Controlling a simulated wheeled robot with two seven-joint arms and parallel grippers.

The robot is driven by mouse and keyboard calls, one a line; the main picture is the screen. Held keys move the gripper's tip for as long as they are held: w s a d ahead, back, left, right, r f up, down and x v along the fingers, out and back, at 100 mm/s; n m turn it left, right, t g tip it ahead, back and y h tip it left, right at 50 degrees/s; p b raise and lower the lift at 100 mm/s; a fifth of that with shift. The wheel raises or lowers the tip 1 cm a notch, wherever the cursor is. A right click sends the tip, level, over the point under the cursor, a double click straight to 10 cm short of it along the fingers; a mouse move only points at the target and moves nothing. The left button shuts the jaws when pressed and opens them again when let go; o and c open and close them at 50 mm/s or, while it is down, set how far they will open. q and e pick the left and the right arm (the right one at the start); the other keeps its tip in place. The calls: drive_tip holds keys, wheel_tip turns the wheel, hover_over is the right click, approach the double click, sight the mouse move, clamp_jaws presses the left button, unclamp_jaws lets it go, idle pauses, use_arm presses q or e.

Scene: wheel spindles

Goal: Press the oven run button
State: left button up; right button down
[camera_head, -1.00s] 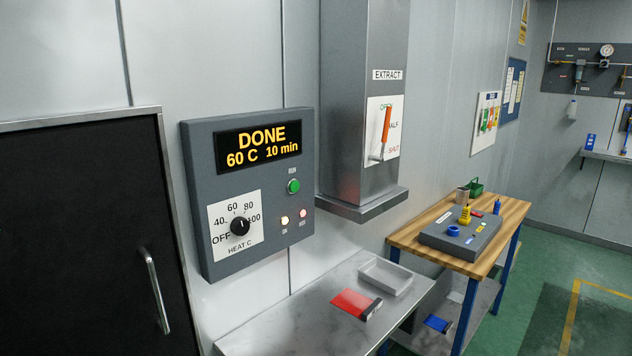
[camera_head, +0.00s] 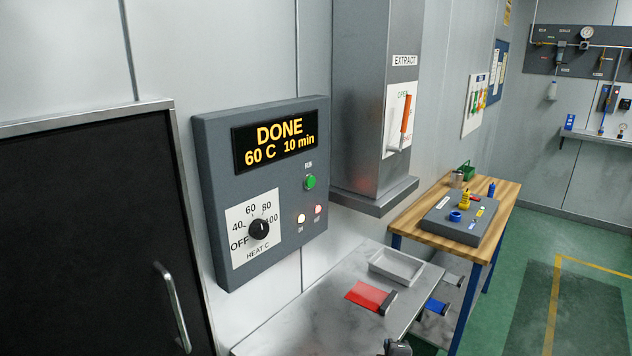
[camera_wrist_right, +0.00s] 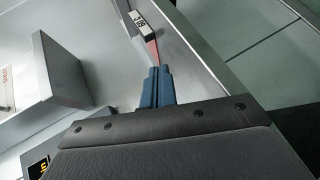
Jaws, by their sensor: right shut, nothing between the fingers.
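The oven control box (camera_head: 217,190) hangs on the wall beside the dark oven door (camera_head: 85,240). The green button (camera_head: 310,182) labelled RUN sits below the display. The heat dial (camera_head: 258,229) and two small lamps (camera_head: 301,218) are lower on the box. My right gripper (camera_head: 397,347) only just shows at the bottom edge, well below and right of the button. In the right wrist view its blue fingers (camera_wrist_right: 157,86) are together and empty; the button is not visible there. My left gripper is not in view.
A steel bench (camera_head: 315,322) below the box holds a grey tray (camera_head: 396,266) and a red item (camera_head: 367,296). The extract duct (camera_head: 357,120) with an orange-handled lever (camera_head: 406,114) juts out right of the box. A wooden table (camera_head: 420,233) stands farther right.

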sight(310, 181)
drive_tip(key=shift+w+a+r+n+t+y, duration=1.45)
drive_tip(key=shift+r+n, duration=1.85)
drive_tip(key=shift+r, duration=2.55)
drive_tip(key=shift+w+a+r+n+t+y, duration=0.7)
drive_tip(key=shift+w+a+r+n+t, duration=1.5)
drive_tip(key=shift+r, duration=3.7)
drive_tip(key=shift+w+a+r+n+t+y, duration=0.95)
drive_tip(key=shift+w+a+r+n, duration=1.1)
drive_tip(key=shift+r+n, duration=3.1)
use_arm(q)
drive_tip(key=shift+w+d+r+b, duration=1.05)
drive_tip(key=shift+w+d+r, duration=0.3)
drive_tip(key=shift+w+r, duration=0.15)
use_arm(e)
drive_tip(key=w+a+r+m, duration=0.1)
drive_tip(key=w+a, duration=0.5)
drive_tip(key=shift+r, duration=0.2)
drive_tip(key=shift+a+m, duration=0.1)
drive_tip(key=shift+m, duration=0.15)
